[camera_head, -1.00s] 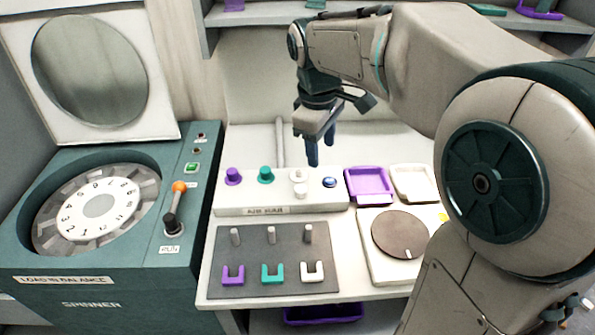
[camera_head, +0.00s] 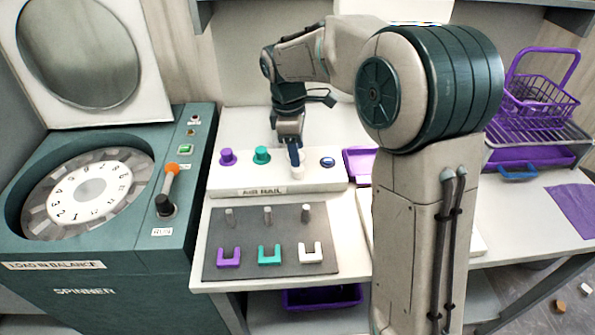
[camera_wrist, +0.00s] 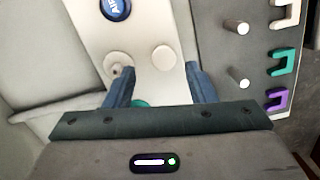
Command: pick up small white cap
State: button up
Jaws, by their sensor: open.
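In the wrist view, a small plain round white cap (camera_wrist: 163,57) sits on the pale air rail, just beyond and between my fingertips. A wider white piece with a raised knob (camera_wrist: 117,64) stands beside it, close to my left finger. In the head view, the white cap area (camera_head: 297,173) is right under my gripper (camera_head: 294,155), and the two white pieces are hard to tell apart there. My gripper (camera_wrist: 158,75) is open, pointing down at the rail, with nothing between its fingers.
The air rail (camera_head: 250,190) also bears a purple knob (camera_head: 227,157), a teal knob (camera_head: 262,155) and a blue button (camera_head: 328,162). In front, a dark mat (camera_head: 235,265) holds upright pegs and U-shaped clips. The spinner (camera_head: 110,280) stands left.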

aim_at(298, 172)
jog(key=f, duration=0.4)
jog(key=shift+s+a+f, duration=0.1)
jog(key=shift+s, duration=0.2)
jog(key=shift+f, duration=0.6)
jog(key=c, duration=0.9)
